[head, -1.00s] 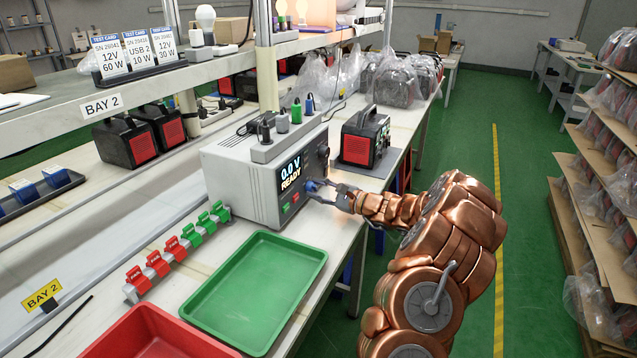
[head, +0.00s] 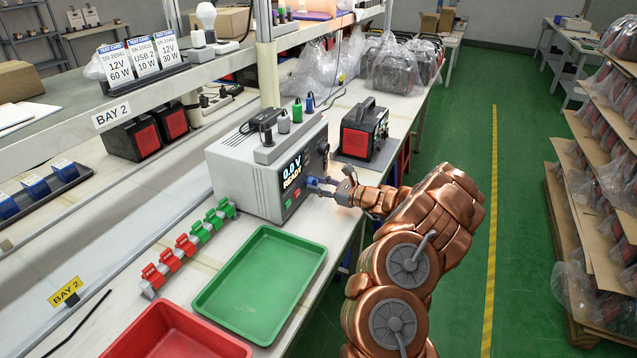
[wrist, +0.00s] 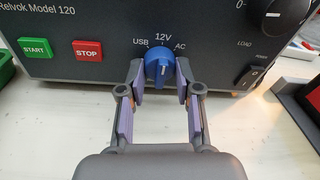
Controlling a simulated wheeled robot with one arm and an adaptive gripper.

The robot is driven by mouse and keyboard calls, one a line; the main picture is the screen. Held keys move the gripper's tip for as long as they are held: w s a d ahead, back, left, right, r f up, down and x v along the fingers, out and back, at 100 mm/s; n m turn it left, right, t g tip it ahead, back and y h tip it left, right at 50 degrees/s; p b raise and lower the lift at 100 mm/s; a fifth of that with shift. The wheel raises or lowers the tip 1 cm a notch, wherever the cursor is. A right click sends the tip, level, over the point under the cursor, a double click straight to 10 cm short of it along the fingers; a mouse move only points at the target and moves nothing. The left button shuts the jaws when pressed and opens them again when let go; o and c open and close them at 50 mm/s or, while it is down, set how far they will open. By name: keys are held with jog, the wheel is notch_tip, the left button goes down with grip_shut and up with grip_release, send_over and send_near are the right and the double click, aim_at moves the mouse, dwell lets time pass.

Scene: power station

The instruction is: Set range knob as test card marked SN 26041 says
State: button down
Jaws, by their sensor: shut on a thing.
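The blue range knob (wrist: 160,68) sits on the front of the tester (wrist: 110,50), with USB, 12V and AC marked around it. Its white line points up, at about 12V. My gripper (wrist: 158,84) has one finger on each side of the knob and is shut on it. In the head view my gripper (head: 322,184) is at the tester's front panel (head: 291,184), and the knob is mostly hidden. The tester display reads 0.0 V READY. The left test card (head: 116,66) reads 12V 60 W; its small serial looks like SN 26041. Two more cards (head: 142,58) (head: 166,52) read USB 2 10 W and 12V 30 W.
START (wrist: 36,49) and STOP (wrist: 88,55) buttons lie left of the knob. A load dial (wrist: 279,12) and power switch (wrist: 252,77) are to its right. A green tray (head: 262,285), a red tray (head: 180,335) and a black-and-red unit (head: 361,135) stand on the bench.

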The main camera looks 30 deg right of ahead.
dwell(0.3)
jog(key=c, duration=0.8)
grip_release()
jog(key=v, duration=1.1)
jog(key=shift+s+d, duration=0.2)
jog(key=shift+s, duration=0.25)
jog(key=shift+s, duration=0.1)
